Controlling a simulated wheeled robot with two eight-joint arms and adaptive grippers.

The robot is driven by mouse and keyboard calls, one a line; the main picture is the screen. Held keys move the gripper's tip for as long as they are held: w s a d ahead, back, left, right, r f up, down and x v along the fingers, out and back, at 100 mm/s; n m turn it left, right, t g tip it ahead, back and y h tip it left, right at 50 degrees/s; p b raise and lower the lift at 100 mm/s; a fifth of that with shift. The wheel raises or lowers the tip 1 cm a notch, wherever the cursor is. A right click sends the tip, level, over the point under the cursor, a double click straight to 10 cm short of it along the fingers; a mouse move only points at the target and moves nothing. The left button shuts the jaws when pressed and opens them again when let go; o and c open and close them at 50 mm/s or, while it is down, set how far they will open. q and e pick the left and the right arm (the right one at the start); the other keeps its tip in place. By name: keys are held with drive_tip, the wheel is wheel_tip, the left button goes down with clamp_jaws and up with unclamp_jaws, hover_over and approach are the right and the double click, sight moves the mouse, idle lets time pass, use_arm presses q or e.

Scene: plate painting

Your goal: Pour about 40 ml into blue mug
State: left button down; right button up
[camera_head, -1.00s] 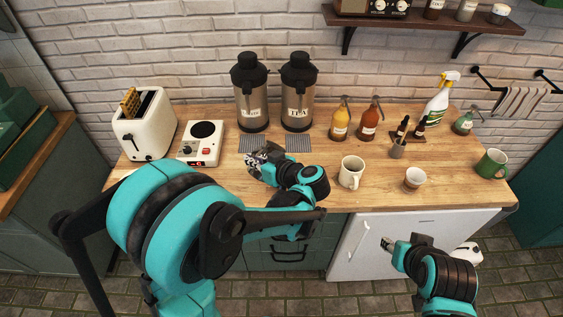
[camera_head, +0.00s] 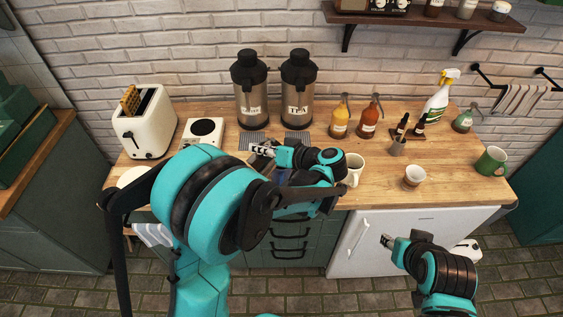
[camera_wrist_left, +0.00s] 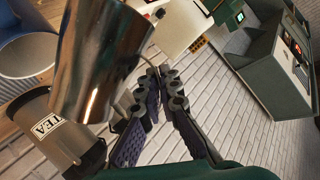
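A blue mug (camera_wrist_left: 28,50) shows in part at the upper left of the left wrist view; the arm hides most or all of it in the head view. A shiny metal jug (camera_wrist_left: 105,55) is close to the camera, beside and overlapping the mug in that view. My left gripper (camera_wrist_left: 155,85) has its fingers together at the jug's thin handle. In the head view, the left gripper (camera_head: 260,148) is over the counter in front of the dispensers. Jug tilt and contents cannot be told. My right gripper (camera_head: 387,240) is in front of the white fridge, apart from the mugs.
A dispenser marked TEA (camera_head: 299,95) and another steel dispenser (camera_head: 250,95) stand at the back. A white mug (camera_head: 354,168), a small cup (camera_head: 414,177) and a green mug (camera_head: 491,161) are to the right. A toaster (camera_head: 146,125) and hotplate (camera_head: 203,132) are left.

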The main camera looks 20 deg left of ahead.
use_arm(q)
drive_tip(key=shift+w+d+m+y, duration=0.2)
drive_tip(key=shift+w+m+y, duration=0.05)
drive_tip(key=shift+m+y, duration=0.05)
drive_tip(key=shift+s+a+b, duration=0.2)
drive_tip(key=shift+s+b, duration=0.1)
drive_tip(key=shift+s+a, duration=0.35)
drive_tip(key=shift+s, duration=0.3)
drive_tip(key=shift+s, duration=0.1)
drive_tip(key=shift+m+g+b, duration=0.4)
idle(1.3)
drive_tip(key=shift+s+a+f+n+t+h+p, duration=0.2)
drive_tip(key=shift+s+a+f+n+t+h, duration=0.2)
drive_tip(key=shift+n, duration=0.25)
drive_tip(key=shift+s+a+f+n+t+h+p, duration=0.15)
drive_tip(key=shift+s+f+n+t+h+p, duration=0.15)
drive_tip(key=shift+s+n, duration=0.3)
drive_tip(key=shift+s+a+f+n+t+h+p, duration=0.2)
drive_tip(key=shift+s+a+f+n+t, duration=0.15)
drive_tip(key=shift+n, duration=0.4)
